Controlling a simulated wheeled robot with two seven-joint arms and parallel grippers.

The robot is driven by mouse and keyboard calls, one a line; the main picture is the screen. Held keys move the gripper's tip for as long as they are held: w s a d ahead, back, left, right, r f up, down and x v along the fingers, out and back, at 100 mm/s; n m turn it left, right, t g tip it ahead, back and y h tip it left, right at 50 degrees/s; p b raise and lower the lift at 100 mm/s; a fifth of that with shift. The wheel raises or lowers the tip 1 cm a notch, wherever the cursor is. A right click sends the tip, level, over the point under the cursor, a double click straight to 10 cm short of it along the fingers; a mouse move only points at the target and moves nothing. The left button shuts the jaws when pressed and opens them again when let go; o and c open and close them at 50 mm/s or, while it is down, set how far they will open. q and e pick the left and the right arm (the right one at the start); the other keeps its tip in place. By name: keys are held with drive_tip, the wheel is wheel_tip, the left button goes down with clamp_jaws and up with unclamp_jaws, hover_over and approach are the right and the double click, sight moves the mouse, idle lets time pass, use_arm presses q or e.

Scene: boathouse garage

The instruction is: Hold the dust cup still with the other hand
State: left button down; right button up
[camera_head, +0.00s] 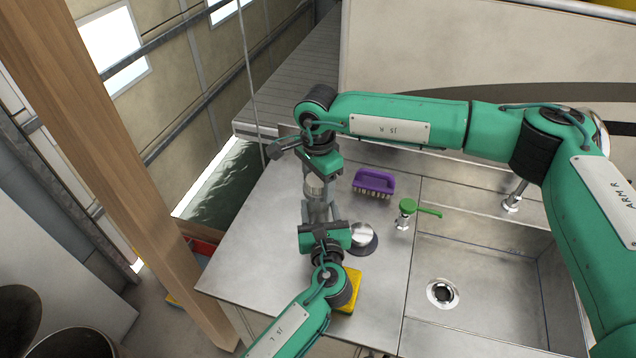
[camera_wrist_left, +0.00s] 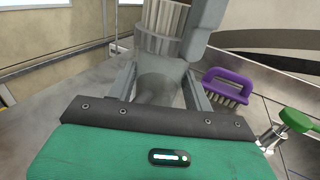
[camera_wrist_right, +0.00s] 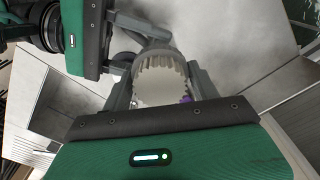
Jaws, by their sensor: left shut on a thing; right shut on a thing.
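The dust cup (camera_wrist_left: 160,78) is a smoky grey, see-through vessel, held upright above the steel worktop. It also shows, small, between my two grippers in the head view (camera_head: 316,190). My left gripper (camera_wrist_left: 158,85) is shut on its lower body from the front. A pale pleated, cylindrical part (camera_wrist_left: 162,18) stands at the cup's top; its round end (camera_wrist_right: 160,82) shows in the right wrist view. My right gripper (camera_wrist_right: 162,85) is shut on this pleated part from above. I cannot tell how deep the pleated part sits in the cup.
On the worktop (camera_head: 265,245) are a purple brush (camera_head: 374,181), a shiny round piece on a dark disc (camera_head: 362,237), and a yellow block (camera_head: 350,292) partly behind my left arm. A green-topped dispenser (camera_head: 407,208) stands beside the sink (camera_head: 490,315). Open water lies past the left edge.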

sight(318, 179)
use_arm(q)
drive_tip(key=shift+f, duration=0.1)
use_arm(e)
drive_tip(key=shift+r, duration=0.7)
drive_tip(key=shift+r, duration=2)
use_arm(q)
drive_tip(key=c, duration=0.5)
unclamp_jaws()
